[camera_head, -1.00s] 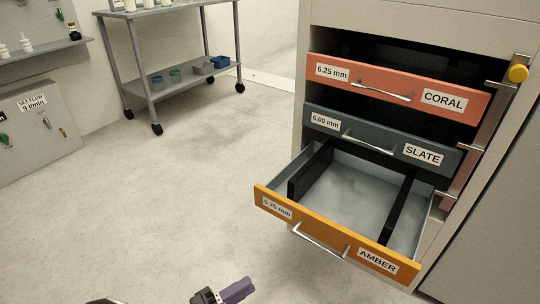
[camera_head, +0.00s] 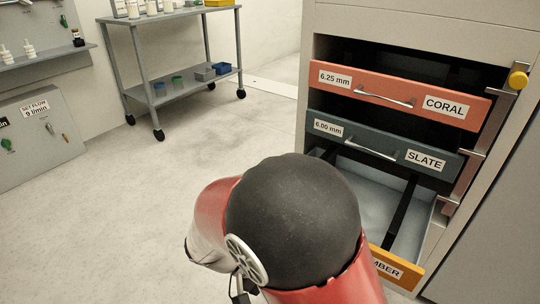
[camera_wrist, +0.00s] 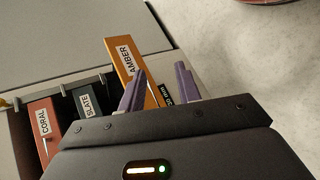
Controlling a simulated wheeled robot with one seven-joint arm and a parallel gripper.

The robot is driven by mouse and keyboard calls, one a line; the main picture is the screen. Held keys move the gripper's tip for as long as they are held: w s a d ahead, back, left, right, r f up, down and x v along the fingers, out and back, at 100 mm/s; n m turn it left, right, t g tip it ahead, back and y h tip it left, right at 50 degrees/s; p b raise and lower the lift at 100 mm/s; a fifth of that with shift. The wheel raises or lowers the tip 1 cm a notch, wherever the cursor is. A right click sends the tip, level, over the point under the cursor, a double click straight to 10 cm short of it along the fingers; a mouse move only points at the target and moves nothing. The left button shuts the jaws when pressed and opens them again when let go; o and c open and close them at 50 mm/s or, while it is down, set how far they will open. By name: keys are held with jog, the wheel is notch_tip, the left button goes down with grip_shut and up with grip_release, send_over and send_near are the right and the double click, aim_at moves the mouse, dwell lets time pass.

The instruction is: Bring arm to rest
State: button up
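My arm (camera_head: 292,225), a red link with a black rounded cap, rises in front of the drawers in the head view. My gripper (camera_wrist: 159,70) shows only in the wrist view. Its two purple fingers stand apart with nothing seen between them. The orange AMBER drawer (camera_head: 400,268) stands pulled out in the head view, its left part hidden behind my arm. Its front (camera_wrist: 130,65) also shows beyond the fingers in the wrist view. The CORAL drawer (camera_head: 390,90) and the SLATE drawer (camera_head: 385,141) sit above it.
A grey shelf trolley (camera_head: 185,88) with small blue and green containers stands at the back. A grey box with a SET FLOW label (camera_head: 38,135) is at the left wall. The floor between them and the cabinet is clear.

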jog(key=s+d+r+m+t+y, duration=0.1)
jog(key=s+d+r+t+y, duration=0.1)
jog(key=d+r+y, duration=0.3)
jog(key=s+d+r+m+t+y, duration=0.1)
jog(key=s+d+r+t+y, duration=0.2)
jog(key=r, duration=0.7)
jog(key=d+t+y, duration=0.1)
jog(key=d+y, duration=0.1)
jog(key=y, duration=0.1)
jog(key=shift+d+p, duration=0.3)
jog(key=shift+d, duration=0.05)
